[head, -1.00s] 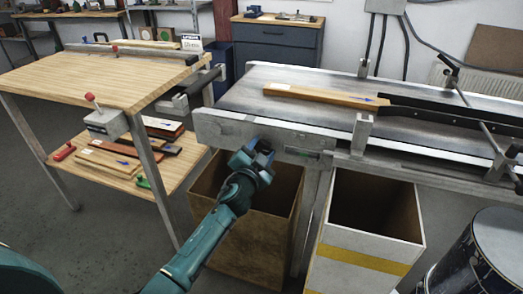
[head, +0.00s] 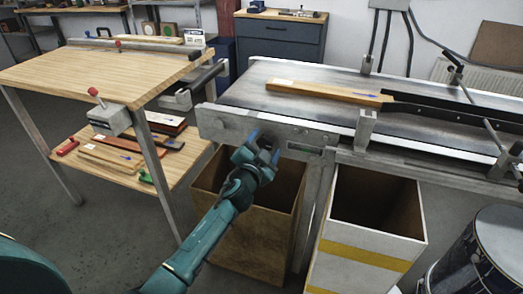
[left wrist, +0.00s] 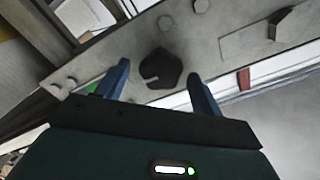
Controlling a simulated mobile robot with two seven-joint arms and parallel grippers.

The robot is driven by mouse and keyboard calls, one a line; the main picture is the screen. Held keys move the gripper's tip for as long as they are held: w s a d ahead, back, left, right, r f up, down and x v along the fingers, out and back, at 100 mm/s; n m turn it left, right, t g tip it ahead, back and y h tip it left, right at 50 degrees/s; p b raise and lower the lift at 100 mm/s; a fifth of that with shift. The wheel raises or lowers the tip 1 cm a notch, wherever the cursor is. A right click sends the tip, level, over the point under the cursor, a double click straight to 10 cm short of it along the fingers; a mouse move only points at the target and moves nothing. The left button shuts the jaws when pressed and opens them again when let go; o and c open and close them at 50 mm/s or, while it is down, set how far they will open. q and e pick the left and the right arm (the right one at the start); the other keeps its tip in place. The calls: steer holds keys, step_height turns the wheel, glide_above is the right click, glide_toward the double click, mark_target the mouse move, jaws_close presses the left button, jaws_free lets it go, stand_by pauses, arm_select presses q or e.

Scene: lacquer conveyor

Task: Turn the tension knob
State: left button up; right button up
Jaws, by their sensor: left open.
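The tension knob (left wrist: 160,69) is dark, with several blunt corners and a pale mark at its left edge. It sits on the grey metal side plate (left wrist: 220,25) of the conveyor in the left wrist view. My left gripper (left wrist: 160,82) is open, with one blue finger on either side of the knob in the picture. I cannot tell whether the fingers reach around it or are still short of it. In the head view my left gripper (head: 264,145) is at the conveyor's near left end and hides the knob. My right gripper is not in view.
The conveyor belt (head: 300,108) carries a wooden strip (head: 325,91) by a black guide rail (head: 450,112). Below stand a brown open bin (head: 245,235) and a white bin with yellow bands (head: 365,240). A wooden bench (head: 95,78) is at the left, a drum (head: 480,255) at lower right.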

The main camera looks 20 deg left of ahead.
arm_select(q)
steer(key=s, duration=1.3)
steer(key=shift+a+p, duration=0.25)
steer(key=shift+p, duration=0.05)
